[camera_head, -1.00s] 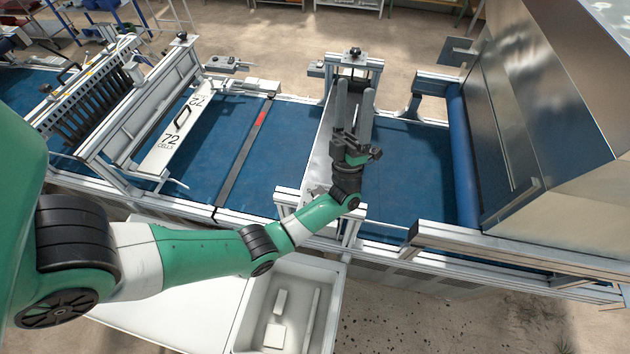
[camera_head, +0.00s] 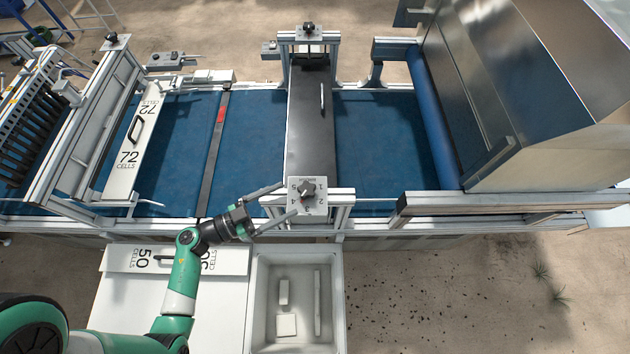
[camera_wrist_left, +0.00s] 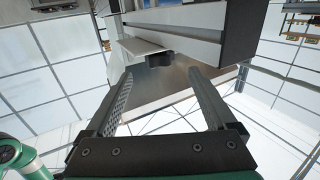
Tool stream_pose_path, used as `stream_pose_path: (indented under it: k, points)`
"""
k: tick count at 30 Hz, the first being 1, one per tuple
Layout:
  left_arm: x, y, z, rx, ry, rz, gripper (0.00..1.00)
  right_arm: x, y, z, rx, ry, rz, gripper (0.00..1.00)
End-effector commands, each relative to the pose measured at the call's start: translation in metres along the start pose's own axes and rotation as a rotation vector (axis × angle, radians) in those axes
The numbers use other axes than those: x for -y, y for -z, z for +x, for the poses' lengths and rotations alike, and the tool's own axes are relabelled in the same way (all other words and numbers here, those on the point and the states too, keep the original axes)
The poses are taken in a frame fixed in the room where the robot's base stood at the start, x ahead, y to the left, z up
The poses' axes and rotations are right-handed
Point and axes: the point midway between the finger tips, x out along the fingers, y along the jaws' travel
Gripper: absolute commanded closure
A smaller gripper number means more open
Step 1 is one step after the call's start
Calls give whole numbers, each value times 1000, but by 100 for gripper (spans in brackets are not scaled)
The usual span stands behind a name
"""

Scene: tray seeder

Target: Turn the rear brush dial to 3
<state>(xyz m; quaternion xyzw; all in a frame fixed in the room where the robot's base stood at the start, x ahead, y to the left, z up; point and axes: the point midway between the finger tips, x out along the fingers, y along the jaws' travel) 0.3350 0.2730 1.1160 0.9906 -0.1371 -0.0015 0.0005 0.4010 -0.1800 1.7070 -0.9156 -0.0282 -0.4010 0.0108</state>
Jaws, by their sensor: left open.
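At the far end of the brush unit, a dark knob, the rear brush dial (camera_head: 308,28), sits on a small grey plate; its setting is too small to read. At the near end, the front dial (camera_head: 307,189) has a dark knob on a pale plate with numbers around it. My left gripper (camera_head: 290,200) is open and empty, its fingers pointing right beside the front dial's plate, far from the rear dial. In the left wrist view the open fingers (camera_wrist_left: 160,75) have a dark block and pale plates beyond them. My right gripper is out of view.
The dark brush cover (camera_head: 312,130) with a thin handle spans the blue belt (camera_head: 260,130). A steel hood (camera_head: 540,110) stands at the right. A white bin (camera_head: 300,345) and a 50-cell plate (camera_head: 125,258) lie in front.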

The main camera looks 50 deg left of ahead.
Motion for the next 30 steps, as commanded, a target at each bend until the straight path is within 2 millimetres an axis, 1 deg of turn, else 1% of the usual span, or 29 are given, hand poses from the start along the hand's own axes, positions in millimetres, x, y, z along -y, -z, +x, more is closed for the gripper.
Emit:
stream_pose_path:
  k: [5, 9, 12, 15, 19, 26, 29, 30]
  points:
    - [-2, -1, 33, -2, -10, 3, 10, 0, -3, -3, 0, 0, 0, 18]
    - [-2, -1, 66, -4, -9, 3, 10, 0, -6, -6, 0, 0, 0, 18]
    - [-2, 0, 86, -4, -7, 3, 10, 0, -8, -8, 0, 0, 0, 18]
    - [-1, 0, 99, -3, -3, 1, 10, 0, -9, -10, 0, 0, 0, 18]
    - [-1, 0, 107, -3, -1, 1, 10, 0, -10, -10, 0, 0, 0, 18]
    - [-1, 1, 108, -3, 0, 1, 10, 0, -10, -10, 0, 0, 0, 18]
    - [-1, 1, 108, -3, 0, 1, 26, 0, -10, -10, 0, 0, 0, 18]
    - [-1, 1, 108, -3, 0, 1, 34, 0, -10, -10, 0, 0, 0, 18]
